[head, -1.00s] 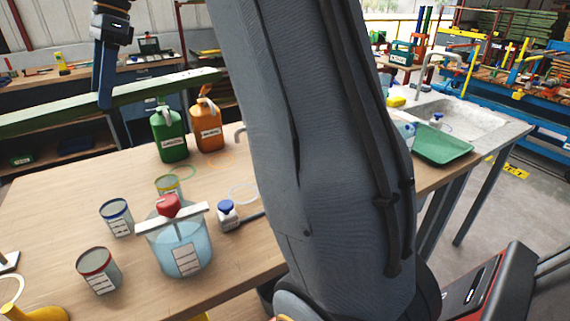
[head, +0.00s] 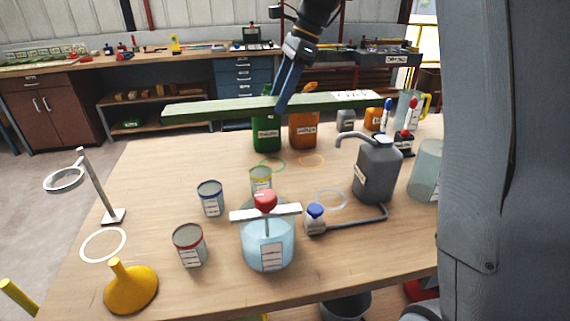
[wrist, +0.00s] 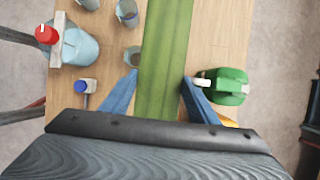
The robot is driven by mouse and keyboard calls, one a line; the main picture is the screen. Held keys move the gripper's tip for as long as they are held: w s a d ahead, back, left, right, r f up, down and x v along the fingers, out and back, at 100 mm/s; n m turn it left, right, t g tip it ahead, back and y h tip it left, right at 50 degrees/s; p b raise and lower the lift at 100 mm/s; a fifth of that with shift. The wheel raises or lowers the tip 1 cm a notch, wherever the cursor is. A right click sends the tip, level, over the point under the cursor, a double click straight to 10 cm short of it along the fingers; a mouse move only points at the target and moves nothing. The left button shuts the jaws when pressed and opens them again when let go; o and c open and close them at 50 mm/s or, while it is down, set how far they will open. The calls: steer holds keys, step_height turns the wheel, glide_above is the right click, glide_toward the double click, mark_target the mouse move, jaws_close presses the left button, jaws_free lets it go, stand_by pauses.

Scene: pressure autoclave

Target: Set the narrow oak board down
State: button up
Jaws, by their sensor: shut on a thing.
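The narrow board (head: 215,111), green rather than plain oak colour, is held level above the table's far side in the head view. My gripper (head: 280,106) is shut on it near its middle, coming from above. In the wrist view the board (wrist: 166,60) runs up the picture between the two blue fingers of my gripper (wrist: 160,95). Below and behind it stand a green jug (head: 266,135) and an orange jug (head: 303,134), whose tops the board partly hides. The wooden table (head: 140,190) lies beneath.
A clear tank with a red-knobbed bar (head: 267,248), tins (head: 189,246), a yellow funnel (head: 131,287), a ring stand (head: 112,214) and a grey can (head: 376,172) stand on the table. Its left part has bare room. A cabinet bench (head: 60,100) stands behind.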

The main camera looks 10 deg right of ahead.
step_height(320, 180, down, 21)
steer(key=p, duration=0.3)
steer(key=shift+f, duration=0.1)
stand_by(0.4)
steer(key=o, duration=1.4)
steer(key=shift+f, duration=0.15)
steer(key=shift+c, duration=0.2)
steer(key=o, duration=0.3)
